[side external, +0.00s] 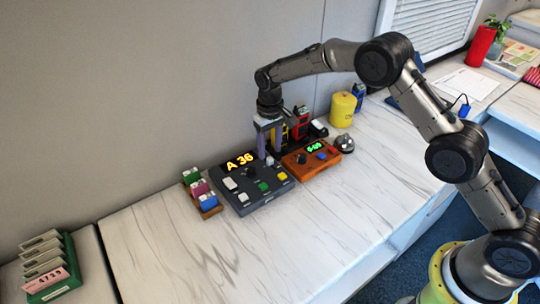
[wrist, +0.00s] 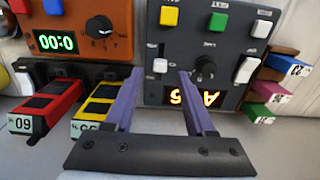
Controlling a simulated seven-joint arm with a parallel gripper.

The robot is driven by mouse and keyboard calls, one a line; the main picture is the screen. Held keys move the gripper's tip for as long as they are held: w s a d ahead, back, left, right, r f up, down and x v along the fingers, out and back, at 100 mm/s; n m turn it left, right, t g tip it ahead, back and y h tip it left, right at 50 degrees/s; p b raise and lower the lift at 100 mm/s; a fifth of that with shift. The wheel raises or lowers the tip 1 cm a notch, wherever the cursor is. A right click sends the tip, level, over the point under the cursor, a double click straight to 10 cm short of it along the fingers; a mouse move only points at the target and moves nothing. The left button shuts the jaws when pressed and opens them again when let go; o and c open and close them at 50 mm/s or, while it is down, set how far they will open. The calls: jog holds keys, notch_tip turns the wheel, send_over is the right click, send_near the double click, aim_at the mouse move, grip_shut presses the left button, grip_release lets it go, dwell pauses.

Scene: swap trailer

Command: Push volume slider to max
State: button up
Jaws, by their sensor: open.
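A dark grey panel (side external: 255,193) with a lit "A 36" display stands on the counter; it also shows in the wrist view (wrist: 228,65). A small white slider cap (wrist: 159,66) sits on the panel beside the black knob (wrist: 204,68), with a short slot running away from it. I cannot read its scale. My gripper (side external: 270,148) points down over the panel's back right corner, beside the orange box. In the wrist view my gripper (wrist: 160,72) has its two purple fingers apart, with the cap appearing between the tips. Contact cannot be told.
An orange box (side external: 311,158) with a green display stands close beside the panel. Red and yellow handheld units (wrist: 45,107) stand behind it. A rack of coloured blocks (side external: 209,211) is on the panel's other side. The front counter (side external: 230,260) is clear.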

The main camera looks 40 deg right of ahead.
aim_at(270, 159)
jog(key=shift+f, duration=1.75)
grip_shut()
